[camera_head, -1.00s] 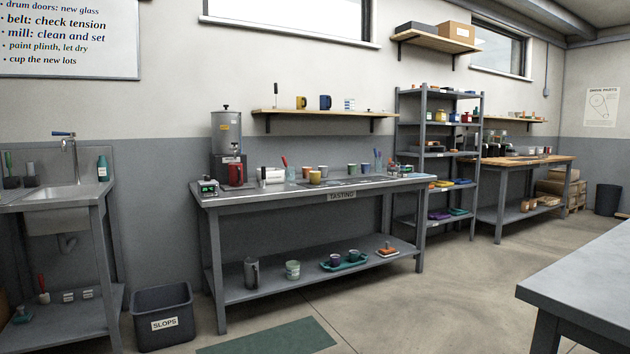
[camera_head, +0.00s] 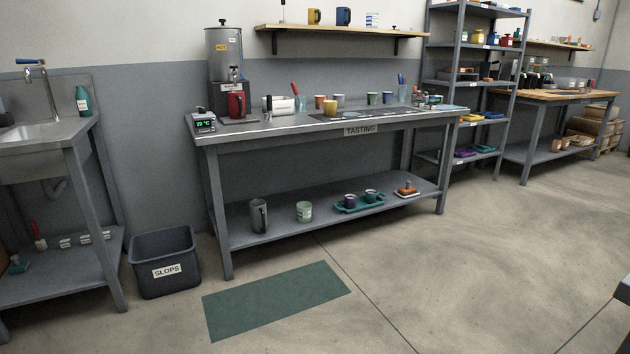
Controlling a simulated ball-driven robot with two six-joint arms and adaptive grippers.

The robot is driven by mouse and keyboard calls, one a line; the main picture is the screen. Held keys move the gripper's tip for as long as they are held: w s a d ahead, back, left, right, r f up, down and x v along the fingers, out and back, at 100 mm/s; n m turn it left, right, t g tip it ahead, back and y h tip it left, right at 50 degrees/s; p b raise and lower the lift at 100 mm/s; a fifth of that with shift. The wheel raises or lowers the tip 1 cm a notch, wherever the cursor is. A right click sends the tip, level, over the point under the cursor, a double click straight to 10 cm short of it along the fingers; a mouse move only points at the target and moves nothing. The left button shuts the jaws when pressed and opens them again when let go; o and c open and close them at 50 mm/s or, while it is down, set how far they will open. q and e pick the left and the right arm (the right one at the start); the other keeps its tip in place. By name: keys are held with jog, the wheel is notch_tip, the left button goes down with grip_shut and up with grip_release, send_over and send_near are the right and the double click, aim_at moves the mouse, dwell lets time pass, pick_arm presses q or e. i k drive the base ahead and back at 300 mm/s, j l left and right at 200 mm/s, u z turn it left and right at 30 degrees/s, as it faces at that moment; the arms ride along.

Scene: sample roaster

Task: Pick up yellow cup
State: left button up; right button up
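A yellow cup (camera_head: 330,108) stands upright on the grey tasting table (camera_head: 285,133), near the middle of its top. An orange-tan cup (camera_head: 319,101) and a pale cup (camera_head: 340,100) stand close behind it. A yellow mug (camera_head: 314,16) also stands on the wooden wall shelf (camera_head: 350,30) above the table. Neither of my grippers shows in the view.
A boiler (camera_head: 226,55) and a red jug (camera_head: 236,104) stand on the table's left part. A slops bin (camera_head: 165,262) stands by its left leg, beside the sink (camera_head: 42,132). A green mat (camera_head: 277,297) lies in front. The floor (camera_head: 470,250) at right is mostly clear.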

aim_at(329, 105)
jog(key=i+l, duration=0.1)
jog(key=i, duration=2.6)
jog(key=j+u, duration=0.05)
jog(key=j, duration=0.1)
